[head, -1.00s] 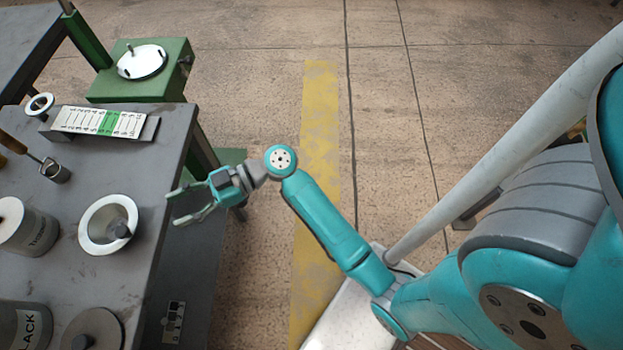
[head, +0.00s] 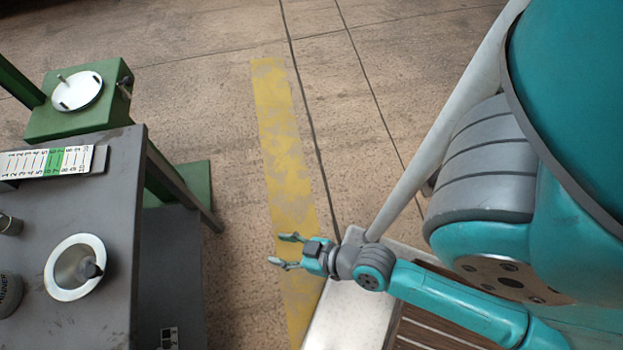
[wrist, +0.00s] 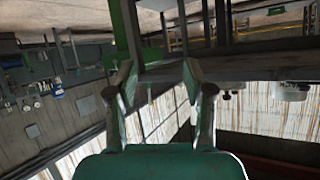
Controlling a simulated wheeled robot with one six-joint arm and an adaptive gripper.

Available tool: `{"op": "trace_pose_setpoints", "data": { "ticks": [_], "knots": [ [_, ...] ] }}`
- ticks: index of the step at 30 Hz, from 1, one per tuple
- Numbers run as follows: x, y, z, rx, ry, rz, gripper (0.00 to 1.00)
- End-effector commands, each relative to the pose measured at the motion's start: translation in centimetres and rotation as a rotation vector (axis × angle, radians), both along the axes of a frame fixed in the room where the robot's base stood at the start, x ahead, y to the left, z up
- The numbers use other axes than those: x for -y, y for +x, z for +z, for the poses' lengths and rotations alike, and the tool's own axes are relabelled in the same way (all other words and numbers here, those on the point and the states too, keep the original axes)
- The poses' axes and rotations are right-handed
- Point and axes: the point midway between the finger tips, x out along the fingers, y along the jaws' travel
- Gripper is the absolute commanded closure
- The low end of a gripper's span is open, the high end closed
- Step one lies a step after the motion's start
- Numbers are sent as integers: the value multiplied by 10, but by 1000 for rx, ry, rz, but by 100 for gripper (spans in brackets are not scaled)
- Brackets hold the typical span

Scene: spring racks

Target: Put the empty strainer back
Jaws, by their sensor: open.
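My gripper (head: 284,250) is open and empty, held out over the floor near the yellow stripe, well right of the grey table (head: 118,215). In the wrist view its two fingers (wrist: 157,78) are apart with nothing between them. A round, white-rimmed bowl-like piece (head: 54,287) with a dark knob inside stands on the table near its right edge. I cannot tell whether it is the strainer. No other thing in view is clearly a strainer.
A numbered white strip with a green band (head: 48,162) lies on the table's far part. A green stand with a white disc (head: 77,91) is beyond. Part of a can (head: 8,295) shows at the left edge. Open floor (head: 215,130) lies between the table and my base.

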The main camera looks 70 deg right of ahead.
Motion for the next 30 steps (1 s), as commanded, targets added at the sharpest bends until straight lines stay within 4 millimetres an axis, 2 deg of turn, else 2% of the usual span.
{"op": "trace_pose_setpoints", "data": {
  "ticks": [1, 6, 12, 18, 30],
  "knots": [
    [5, -18, 8, 6, -18, -24, 48],
    [19, -63, 48, 76, -72, -78, 48],
    [21, -95, 95, 162, -104, -75, 48],
    [18, -107, 116, 203, -108, -59, 48],
    [18, -107, 118, 206, -108, -58, 48]
  ]
}}
